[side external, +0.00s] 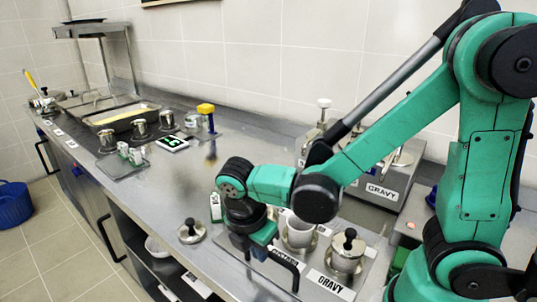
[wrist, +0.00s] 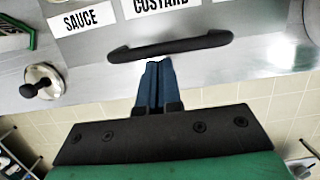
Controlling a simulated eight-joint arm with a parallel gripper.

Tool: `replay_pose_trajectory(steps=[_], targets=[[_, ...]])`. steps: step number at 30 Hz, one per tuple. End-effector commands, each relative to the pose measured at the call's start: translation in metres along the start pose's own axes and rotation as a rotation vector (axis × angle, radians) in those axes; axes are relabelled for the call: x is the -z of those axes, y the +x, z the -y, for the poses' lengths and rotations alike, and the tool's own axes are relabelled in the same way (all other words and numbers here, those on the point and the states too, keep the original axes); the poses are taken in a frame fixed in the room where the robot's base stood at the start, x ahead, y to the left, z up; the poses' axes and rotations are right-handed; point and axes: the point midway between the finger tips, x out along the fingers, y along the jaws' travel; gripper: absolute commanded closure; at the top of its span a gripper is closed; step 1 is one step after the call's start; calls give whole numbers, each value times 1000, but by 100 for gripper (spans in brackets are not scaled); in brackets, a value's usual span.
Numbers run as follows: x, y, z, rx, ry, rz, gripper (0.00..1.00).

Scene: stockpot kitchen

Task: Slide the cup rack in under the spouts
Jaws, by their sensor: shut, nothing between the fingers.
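The cup rack (side external: 374,265) is a flat metal tray with a black bar handle on its front edge and white name labels, GRAVY among them. Metal cups (side external: 298,234) stand on it, the nearer one lidded with a black knob. Behind it is the dispenser (side external: 383,192), also labelled GRAVY; its spouts are mostly hidden by my arm. My gripper (side external: 260,250) is low over the rack's front. In the wrist view my gripper (wrist: 154,66) is shut and empty, its tips at the near side of the handle (wrist: 172,46), near its middle; contact is unclear.
A small lid with a black knob (side external: 192,231) lies on the counter left of the rack. A green-and-white item (side external: 216,207) stands close by. The counter (side external: 165,195) further left is fairly clear. Pans and canisters stand farther back. The counter's front edge is close to the rack.

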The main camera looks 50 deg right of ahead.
Motion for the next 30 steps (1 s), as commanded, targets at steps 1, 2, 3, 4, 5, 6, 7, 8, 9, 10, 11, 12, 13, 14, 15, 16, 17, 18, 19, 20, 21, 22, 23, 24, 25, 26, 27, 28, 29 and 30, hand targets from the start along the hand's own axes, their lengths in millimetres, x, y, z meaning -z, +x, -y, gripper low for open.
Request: replay_pose_trajectory(steps=[1, 2, 3, 4, 5, 6, 7, 8, 9, 10, 11, 12, 13, 14, 15, 16, 17, 18, 19, 20, 21, 22, 23, 24, 25, 26, 27, 28, 29, 30], targets=[[-8, 2, 0, 1, 7, 1, 100], [-14, 3, 0, 1, 8, 1, 100], [-21, 5, 0, 1, 9, 1, 100], [-28, 6, 0, 1, 9, 1, 100], [-34, 8, 0, 2, 10, 1, 100], [-44, 10, 0, 2, 11, 1, 100], [-51, 12, 0, 2, 11, 1, 100], [-58, 14, 0, 2, 12, 1, 100], [-67, 16, 0, 2, 11, 1, 100], [-74, 17, 0, 2, 11, 1, 100], [-81, 19, 0, 2, 12, 1, 100], [-90, 21, 0, 1, 11, 1, 100], [-97, 23, 0, 2, 11, 1, 100], [-104, 24, 0, 2, 11, 1, 100], [-112, 26, 0, 2, 10, 1, 100], [-118, 28, 0, 2, 10, 1, 100], [-123, 29, 0, 1, 9, 1, 100], [-130, 30, 0, 1, 8, 1, 100], [-135, 32, 0, 1, 7, 1, 100], [-139, 33, 0, 2, 8, 1, 100], [-145, 34, 0, 1, 6, 1, 100], [-149, 35, 0, 1, 6, 1, 100], [-152, 36, 0, 1, 4, 1, 100], [-156, 36, 0, 0, 5, 1, 100], [-158, 37, 0, 0, 3, 1, 100], [-160, 38, 0, 0, 3, 1, 100], [-163, 38, 0, 0, 3, 1, 100], [-164, 38, 0, 0, 2, 1, 100], [-165, 39, 0, 0, 1, 1, 100], [-166, 39, -1, -1, 0, 1, 100]])
